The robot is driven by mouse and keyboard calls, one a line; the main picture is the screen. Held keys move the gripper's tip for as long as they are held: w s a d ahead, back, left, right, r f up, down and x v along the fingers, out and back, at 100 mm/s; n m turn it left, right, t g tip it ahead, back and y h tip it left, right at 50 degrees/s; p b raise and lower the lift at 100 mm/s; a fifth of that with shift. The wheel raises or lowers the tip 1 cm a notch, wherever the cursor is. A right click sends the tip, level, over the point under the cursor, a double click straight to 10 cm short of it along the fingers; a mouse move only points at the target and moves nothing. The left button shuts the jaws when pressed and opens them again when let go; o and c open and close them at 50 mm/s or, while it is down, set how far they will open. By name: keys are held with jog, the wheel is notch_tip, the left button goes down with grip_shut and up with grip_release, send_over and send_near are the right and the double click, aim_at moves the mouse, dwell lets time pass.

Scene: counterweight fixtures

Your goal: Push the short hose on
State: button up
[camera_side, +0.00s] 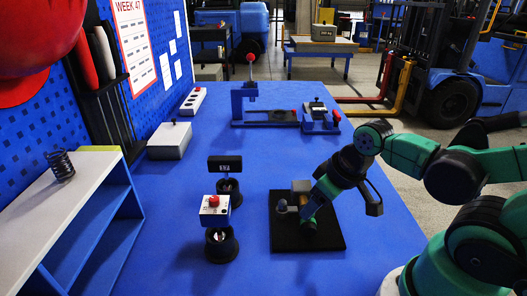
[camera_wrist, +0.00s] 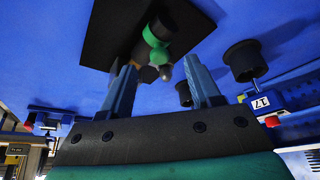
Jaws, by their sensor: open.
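My gripper (camera_wrist: 158,70) is open in the wrist view, its two blue-grey fingers spread with nothing shut between them. Beyond the fingertips is a black base plate (camera_wrist: 104,38), also seen in the side view (camera_side: 325,240). Over it is a short green piece (camera_wrist: 154,38) with a dark round end, perhaps the hose; I cannot tell for certain. A small grey rounded tip (camera_wrist: 165,71) shows near it. My wrist hides part of the fixture, and seating cannot be judged.
A blue fixture (camera_side: 240,104) is farther back. A shelf (camera_side: 80,215) with a spring (camera_side: 61,165) is at left. The front blue table is clear.

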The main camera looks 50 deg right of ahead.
jog(key=shift+x, duration=0.85)
grip_shut()
dwell(1.1)
